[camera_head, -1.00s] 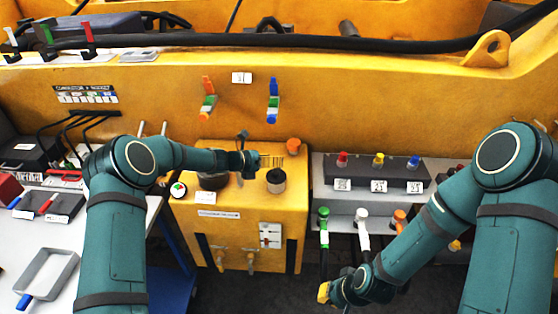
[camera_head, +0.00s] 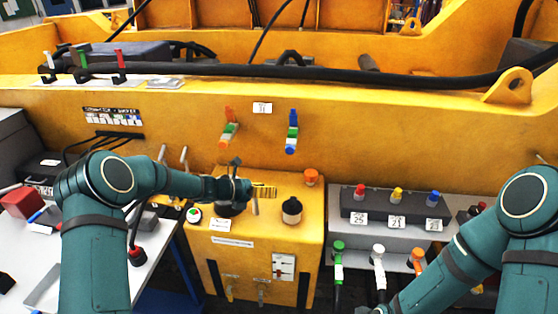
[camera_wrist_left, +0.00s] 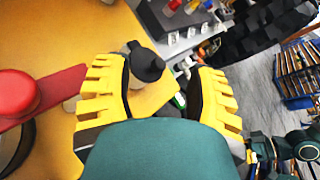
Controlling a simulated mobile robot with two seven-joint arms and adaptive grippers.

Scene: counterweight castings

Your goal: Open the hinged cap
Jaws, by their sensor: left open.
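My left gripper (camera_head: 265,191) is open and points right over the yellow box's top (camera_head: 268,186). In the left wrist view its yellow fingers (camera_wrist_left: 158,92) are spread with nothing gripped. A dark round fitting (camera_head: 231,209) sits just below it in the head view, partly covered. A red round piece with a red bar (camera_wrist_left: 58,90) shows at the wrist view's left edge, beside the fingers. I cannot tell which part is the hinged cap. A dark-topped fitting (camera_head: 291,210) stands ahead of the fingertips, apart from them; it also shows in the wrist view (camera_wrist_left: 145,63).
An orange knob (camera_head: 311,176) stands at the box's back right. A grey switch bank (camera_head: 395,207) lies to the right. Coloured levers (camera_head: 291,132) hang on the yellow wall behind. My right arm (camera_head: 450,265) crosses the lower right.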

